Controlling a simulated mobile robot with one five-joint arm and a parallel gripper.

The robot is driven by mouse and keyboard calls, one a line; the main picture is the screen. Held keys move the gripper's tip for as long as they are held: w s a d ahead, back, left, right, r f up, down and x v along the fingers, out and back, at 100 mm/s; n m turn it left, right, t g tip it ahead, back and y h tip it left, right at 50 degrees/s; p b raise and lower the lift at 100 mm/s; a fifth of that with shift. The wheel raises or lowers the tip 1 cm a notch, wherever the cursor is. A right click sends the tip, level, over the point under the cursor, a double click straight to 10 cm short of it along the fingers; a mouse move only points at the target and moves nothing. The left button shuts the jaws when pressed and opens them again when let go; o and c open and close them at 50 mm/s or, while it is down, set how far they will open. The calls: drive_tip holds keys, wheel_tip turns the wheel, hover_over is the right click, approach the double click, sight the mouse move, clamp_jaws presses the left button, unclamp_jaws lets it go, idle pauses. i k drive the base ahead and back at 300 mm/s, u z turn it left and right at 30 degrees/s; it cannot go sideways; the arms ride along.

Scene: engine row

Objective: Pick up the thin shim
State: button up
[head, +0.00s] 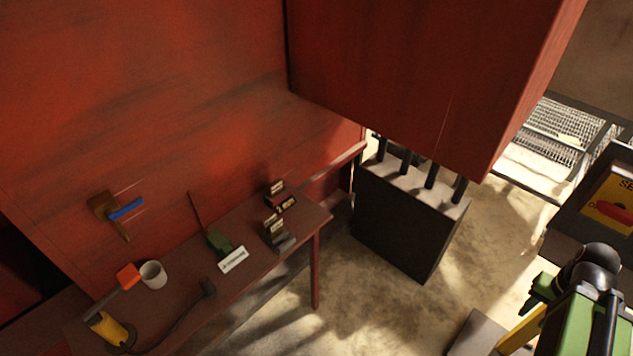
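I cannot make out for certain which thing is the thin shim. Several small things lie on the dark red table (180,300) in the head view. A flat white plate with dark marks (233,260) lies near the front edge, beside a green block (219,241). Two small dark stands with pale bands, a rear one (276,188) and a front one (273,226), are near the right end. Green and black parts at the lower right look like my arm. My gripper's fingertips do not show, and nothing is seen held.
A white mug (153,274), an orange-headed tool (128,277) and a yellow cylinder (108,328) with a dark cable crowd the table's left. A red wall (150,100) stands behind it. A dark box with upright rods (405,220) stands right of the table. Concrete floor (350,300) is open in front.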

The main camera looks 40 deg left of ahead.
sight(277, 187)
drive_tip(key=u, duration=4.55)
drive_tip(key=i, duration=0.1)
drive_tip(key=z, duration=2.7)
drive_tip(key=k, duration=0.4)
drive_tip(key=i, duration=1.65)
drive_tip(key=z, duration=0.05)
